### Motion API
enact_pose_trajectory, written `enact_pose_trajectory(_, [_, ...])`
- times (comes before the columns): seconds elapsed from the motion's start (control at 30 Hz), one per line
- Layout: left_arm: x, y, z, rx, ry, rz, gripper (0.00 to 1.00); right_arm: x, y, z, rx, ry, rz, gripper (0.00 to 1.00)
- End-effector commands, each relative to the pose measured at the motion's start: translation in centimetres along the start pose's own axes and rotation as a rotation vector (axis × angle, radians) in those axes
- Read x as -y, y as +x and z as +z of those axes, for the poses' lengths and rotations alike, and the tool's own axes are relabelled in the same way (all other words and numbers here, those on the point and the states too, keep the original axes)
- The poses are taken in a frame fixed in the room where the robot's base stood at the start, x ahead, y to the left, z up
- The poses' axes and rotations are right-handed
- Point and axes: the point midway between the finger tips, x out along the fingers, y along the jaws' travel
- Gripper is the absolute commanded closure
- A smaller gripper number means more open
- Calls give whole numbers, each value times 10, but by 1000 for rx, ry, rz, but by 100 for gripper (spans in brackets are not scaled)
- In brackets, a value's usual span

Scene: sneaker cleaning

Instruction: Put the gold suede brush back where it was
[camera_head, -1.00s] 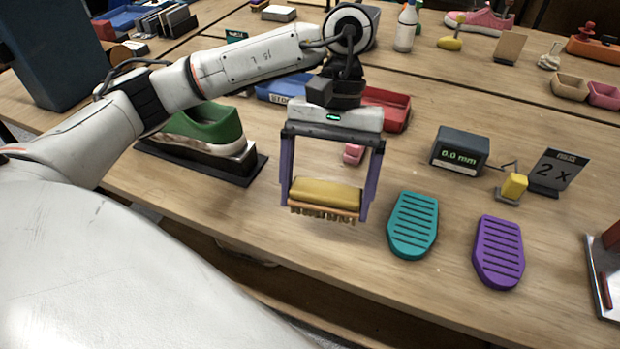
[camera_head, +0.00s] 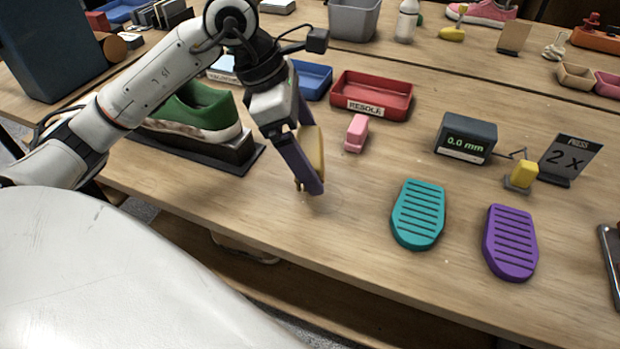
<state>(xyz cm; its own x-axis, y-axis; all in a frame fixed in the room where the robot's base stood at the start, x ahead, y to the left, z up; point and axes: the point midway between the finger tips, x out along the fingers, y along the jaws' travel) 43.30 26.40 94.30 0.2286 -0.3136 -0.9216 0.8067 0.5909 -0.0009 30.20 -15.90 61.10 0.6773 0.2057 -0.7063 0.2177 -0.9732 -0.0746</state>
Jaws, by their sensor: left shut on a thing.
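The gold suede brush (camera_head: 312,150) is between the purple fingers of my left gripper (camera_head: 308,180), which is shut on it. The brush is turned so that it shows narrow, partly hidden behind a finger. The gripper points down over the table, between the green sneaker (camera_head: 203,117) on its dark stand and the pink block (camera_head: 356,133). I cannot tell how high the brush is above the wood. My right gripper is not in view.
A red tray labelled RESOLE (camera_head: 385,96) and a blue tray (camera_head: 313,80) stand behind. A teal pad (camera_head: 418,214), a purple pad (camera_head: 510,243), a 0.0 mm gauge (camera_head: 466,138) and a 2x sign (camera_head: 570,157) stand right. Bare wood lies in front of the gripper.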

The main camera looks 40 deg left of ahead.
Motion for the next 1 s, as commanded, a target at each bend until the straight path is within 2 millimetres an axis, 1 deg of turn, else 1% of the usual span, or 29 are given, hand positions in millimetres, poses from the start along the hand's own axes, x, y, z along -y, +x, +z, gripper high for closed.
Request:
enact_pose_trajectory(0.03, [1,9,-4,-2,0,-3,32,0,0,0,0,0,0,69])
enact_pose_trajectory(0.2, [0,23,-10,-1,2,-1,32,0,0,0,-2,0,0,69])
enact_pose_trajectory(0.43, [1,53,-22,0,3,-2,32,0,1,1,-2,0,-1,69])
enact_pose_trajectory(0.5, [1,57,-24,0,4,-2,32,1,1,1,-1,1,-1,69])
enact_pose_trajectory(0.73, [0,57,-24,1,5,0,32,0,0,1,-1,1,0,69])
enact_pose_trajectory(0.87, [0,61,-25,0,5,0,32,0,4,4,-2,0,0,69])
enact_pose_trajectory(0.9, [0,60,-25,0,5,0,6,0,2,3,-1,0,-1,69])
enact_pose_trajectory(0.93, [0,59,-25,0,5,-1,1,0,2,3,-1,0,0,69])
enact_pose_trajectory(1.0, [0,59,-25,0,5,-1,0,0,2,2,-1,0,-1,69])
